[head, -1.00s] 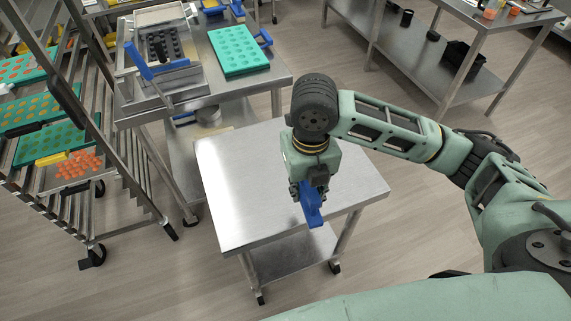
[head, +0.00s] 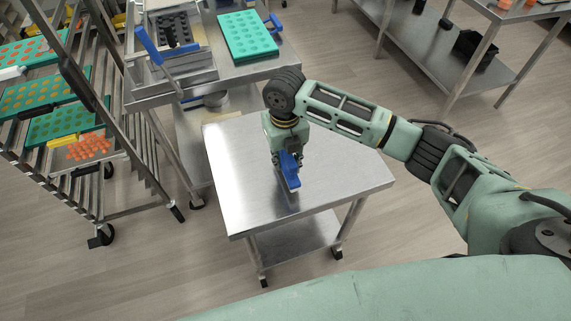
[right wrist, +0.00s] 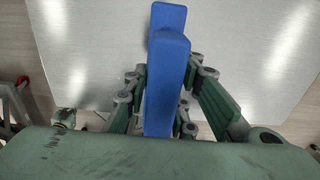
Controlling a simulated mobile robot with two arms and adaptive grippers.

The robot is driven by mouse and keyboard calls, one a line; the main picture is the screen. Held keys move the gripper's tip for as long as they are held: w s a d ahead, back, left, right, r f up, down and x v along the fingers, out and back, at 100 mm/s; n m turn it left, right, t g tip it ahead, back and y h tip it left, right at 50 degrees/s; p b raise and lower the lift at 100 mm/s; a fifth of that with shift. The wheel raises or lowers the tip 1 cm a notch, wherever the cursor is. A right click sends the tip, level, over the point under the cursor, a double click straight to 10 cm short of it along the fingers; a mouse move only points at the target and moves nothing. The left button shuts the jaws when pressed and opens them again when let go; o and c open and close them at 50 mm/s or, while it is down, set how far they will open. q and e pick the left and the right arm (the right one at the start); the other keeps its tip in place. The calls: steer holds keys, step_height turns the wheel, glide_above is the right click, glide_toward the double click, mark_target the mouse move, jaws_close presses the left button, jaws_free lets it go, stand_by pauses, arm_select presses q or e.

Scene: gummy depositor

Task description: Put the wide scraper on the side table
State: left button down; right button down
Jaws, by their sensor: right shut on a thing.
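The blue wide scraper (head: 290,172) is held in my right gripper (head: 284,158), over the right-middle part of the steel side table (head: 240,190). In the right wrist view the blue scraper (right wrist: 168,80) stands between the fingers of my right gripper (right wrist: 163,100), which are shut on it. The bare side table top (right wrist: 95,50) lies behind it. A faint reflection shows below the scraper on the table top; I cannot tell whether the scraper touches the surface. Its lower part is partly hidden by the gripper. My left gripper is not in view.
A steel bench (head: 205,78) with a depositor frame and a teal mould tray (head: 247,36) stands behind the side table. A wheeled rack (head: 85,150) with filled moulds is at left. A steel shelf table (head: 430,60) is at back right. The side table top is otherwise clear.

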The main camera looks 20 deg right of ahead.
mark_target(285, 167)
step_height(285, 167, down, 3)
steer(key=shift+s+r+p, duration=0.1)
steer(key=shift+r+p, duration=0.05)
steer(key=shift+p, duration=0.15)
steer(key=shift+f, duration=0.35)
steer(key=shift+f, duration=0.1)
steer(key=c, duration=1.5)
jaws_free()
steer(key=shift+o, duration=0.2)
step_height(285, 167, up, 12)
steer(key=shift+r+b, duration=0.15)
steer(key=shift+b, duration=0.6)
